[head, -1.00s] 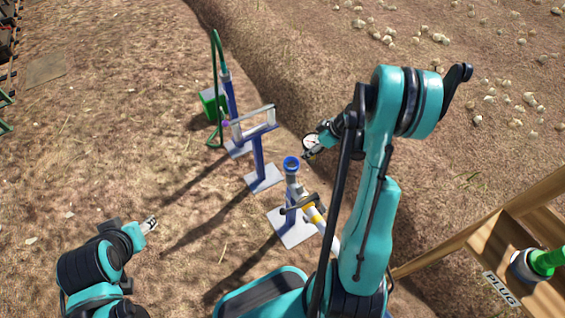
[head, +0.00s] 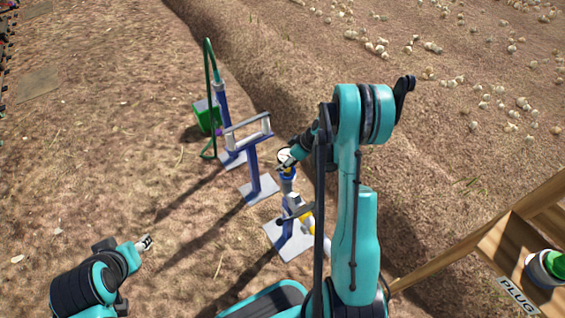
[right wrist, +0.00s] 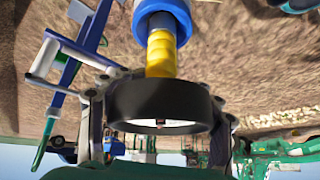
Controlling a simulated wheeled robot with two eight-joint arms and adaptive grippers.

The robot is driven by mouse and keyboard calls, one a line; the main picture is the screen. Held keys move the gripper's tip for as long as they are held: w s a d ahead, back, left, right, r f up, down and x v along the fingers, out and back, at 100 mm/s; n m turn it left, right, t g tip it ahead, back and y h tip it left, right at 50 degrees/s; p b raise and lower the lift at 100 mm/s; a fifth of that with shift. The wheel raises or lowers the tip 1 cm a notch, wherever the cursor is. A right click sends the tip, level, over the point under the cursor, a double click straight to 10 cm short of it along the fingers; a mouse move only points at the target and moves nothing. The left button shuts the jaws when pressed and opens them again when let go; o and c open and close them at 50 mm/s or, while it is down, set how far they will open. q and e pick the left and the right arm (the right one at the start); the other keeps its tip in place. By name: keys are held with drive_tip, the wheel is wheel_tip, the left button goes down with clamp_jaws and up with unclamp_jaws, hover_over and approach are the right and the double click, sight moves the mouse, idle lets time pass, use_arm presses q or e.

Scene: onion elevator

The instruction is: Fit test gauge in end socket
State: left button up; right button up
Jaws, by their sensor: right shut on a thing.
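The test gauge is a round dial with a black rim (right wrist: 160,104) and a yellow stem (right wrist: 161,52). My right gripper (head: 285,160) is shut on the gauge; its fingers flank the rim in the right wrist view (right wrist: 160,125). The end socket is a blue collar (right wrist: 163,14) on an upright pipe, also in the head view (head: 289,173). The stem is lined up with the collar and meets it; its tip is hidden, so I cannot tell how deep it sits. My left gripper (head: 145,242) is over bare soil, away from the socket; its jaws are too small to read.
A blue roller stand (head: 254,160) stands behind the socket, with a green hose (head: 208,85) and green box (head: 207,116) farther back. A wooden shelf (head: 520,265) with a PLUG label is at right. Open soil lies left.

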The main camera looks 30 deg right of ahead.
drive_tip(key=shift+f+b, duration=0.35)
drive_tip(key=o, duration=1.5)
drive_tip(key=shift+r, duration=0.1)
